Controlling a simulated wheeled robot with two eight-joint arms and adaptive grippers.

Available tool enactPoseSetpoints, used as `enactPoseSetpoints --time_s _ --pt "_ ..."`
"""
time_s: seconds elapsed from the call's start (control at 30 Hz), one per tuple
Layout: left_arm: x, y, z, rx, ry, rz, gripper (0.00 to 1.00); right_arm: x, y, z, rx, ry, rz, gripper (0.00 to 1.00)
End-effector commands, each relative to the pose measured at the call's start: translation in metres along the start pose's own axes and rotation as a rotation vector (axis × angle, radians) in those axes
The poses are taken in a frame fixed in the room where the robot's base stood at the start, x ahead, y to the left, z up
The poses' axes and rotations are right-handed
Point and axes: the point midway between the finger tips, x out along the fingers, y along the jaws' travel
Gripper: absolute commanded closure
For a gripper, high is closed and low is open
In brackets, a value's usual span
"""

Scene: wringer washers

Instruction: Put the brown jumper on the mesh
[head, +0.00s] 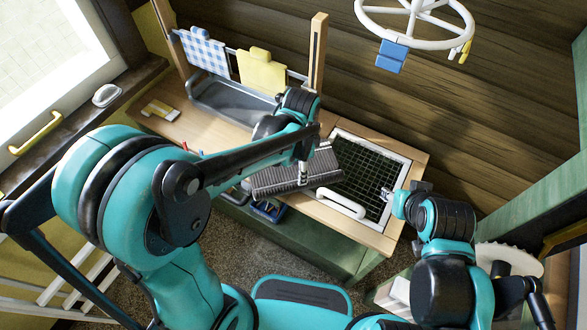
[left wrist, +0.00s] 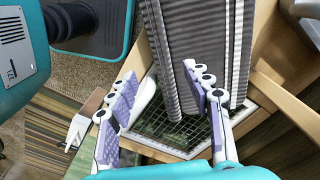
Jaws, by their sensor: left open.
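The mesh (head: 362,181) is a dark grid in a white frame, set into the right end of the wooden bench. It also shows in the left wrist view (left wrist: 196,131). A grey-brown ribbed piece (head: 276,180) lies left of the mesh; I cannot tell whether it is the brown jumper. The ribbed piece fills the upper middle of the left wrist view (left wrist: 203,38). My left gripper (head: 304,178) is above it, open, with one finger overlapping its edge in the left wrist view (left wrist: 163,102). My right gripper (head: 387,194) is by the mesh's right edge; its jaws are unclear.
A blue checked cloth (head: 206,53) and a yellow cloth (head: 262,73) hang behind a grey trough (head: 230,101). A white handle (head: 341,204) lies at the mesh's front edge. A wooden post (head: 318,50) stands behind. A white hanging rack (head: 415,18) is overhead.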

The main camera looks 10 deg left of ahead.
Motion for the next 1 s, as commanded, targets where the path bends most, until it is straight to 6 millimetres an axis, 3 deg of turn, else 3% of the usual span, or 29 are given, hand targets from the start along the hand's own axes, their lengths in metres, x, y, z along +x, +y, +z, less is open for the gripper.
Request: enactPoseSetpoints --time_s 0.5,0.73,0.77,0.93,1.0 --pt "0.067 -0.002 -0.003 -0.004 0.001 -0.002 0.50 0.028 0.000 0.020 0.000 0.000 0.000 0.60" --pt "0.068 -0.002 -0.003 -0.004 0.001 -0.002 0.50 0.027 0.000 0.019 0.000 0.000 0.000 0.60" --pt "0.068 -0.002 -0.003 -0.005 0.001 -0.002 0.53 0.027 0.000 0.019 0.000 0.000 0.000 0.60" --pt "0.068 -0.002 -0.003 -0.005 0.001 -0.002 0.97 0.027 0.000 0.019 0.000 0.000 0.000 0.60" --pt "0.068 -0.002 -0.003 -0.005 0.001 -0.002 1.00 0.027 0.000 0.019 0.000 0.000 0.000 0.60"
